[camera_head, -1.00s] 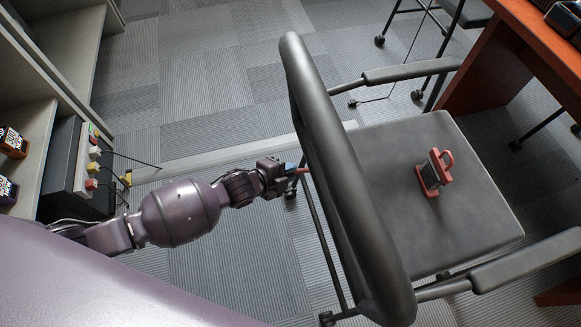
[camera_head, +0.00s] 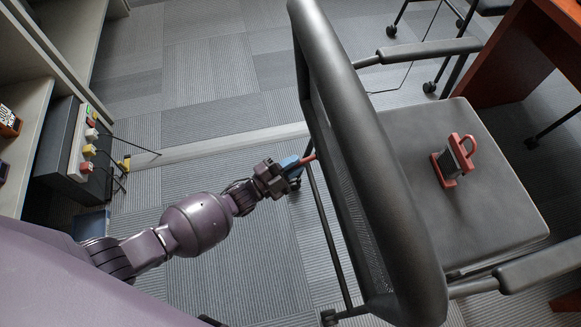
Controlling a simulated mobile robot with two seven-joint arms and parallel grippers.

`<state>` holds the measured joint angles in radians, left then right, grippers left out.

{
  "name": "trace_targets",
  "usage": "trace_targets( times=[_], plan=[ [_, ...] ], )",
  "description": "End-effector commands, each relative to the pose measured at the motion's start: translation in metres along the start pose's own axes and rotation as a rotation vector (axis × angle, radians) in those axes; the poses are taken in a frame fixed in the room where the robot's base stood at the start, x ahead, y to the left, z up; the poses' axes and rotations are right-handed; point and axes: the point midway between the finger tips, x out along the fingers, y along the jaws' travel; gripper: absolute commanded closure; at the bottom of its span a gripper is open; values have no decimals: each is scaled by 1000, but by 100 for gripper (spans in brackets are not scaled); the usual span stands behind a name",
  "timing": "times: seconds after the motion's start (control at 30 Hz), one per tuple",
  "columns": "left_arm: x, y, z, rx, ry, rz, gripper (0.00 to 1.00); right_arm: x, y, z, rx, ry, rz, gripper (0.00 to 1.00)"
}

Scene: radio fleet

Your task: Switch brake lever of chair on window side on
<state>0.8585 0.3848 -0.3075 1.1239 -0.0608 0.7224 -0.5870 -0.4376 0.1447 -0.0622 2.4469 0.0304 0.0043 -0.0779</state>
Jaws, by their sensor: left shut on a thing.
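A grey office chair (camera_head: 480,185) with black arms and a thick curved backrest (camera_head: 345,110) stands at the right, its back towards me. A short red lever (camera_head: 307,159) sticks out at the left edge of the backrest, with a blue piece (camera_head: 290,164) beside it. My left gripper (camera_head: 283,172) reaches in from the left and is shut on the red lever. The blue piece and the gripper's own fingers partly hide the grip. The lever's far end is hidden by the backrest. My right gripper is not in view.
A red and black device (camera_head: 452,162) rests on the chair seat. A shelf unit (camera_head: 45,60) and a grey box with coloured plugs (camera_head: 80,150) stand at the left. A reddish wooden desk (camera_head: 520,60) is at the upper right. The carpet between shelf and chair is mostly clear.

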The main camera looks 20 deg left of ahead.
Motion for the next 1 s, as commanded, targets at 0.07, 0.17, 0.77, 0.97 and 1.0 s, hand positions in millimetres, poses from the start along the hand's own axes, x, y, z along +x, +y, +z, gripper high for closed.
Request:
trace_targets(
  times=[0.07, 0.17, 0.77, 0.97, 1.0],
  plan=[
    [3, 2, 3, -10, 13, -20, 100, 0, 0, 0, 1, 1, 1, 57],
    [6, 2, 5, -20, 29, -41, 100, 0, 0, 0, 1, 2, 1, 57],
    [10, 3, 9, -35, 57, -78, 100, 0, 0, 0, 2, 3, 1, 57],
    [11, 3, 9, -35, 57, -78, 76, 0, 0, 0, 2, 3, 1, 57],
    [11, 3, 9, -35, 57, -78, 70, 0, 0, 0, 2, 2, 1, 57]
  ],
)
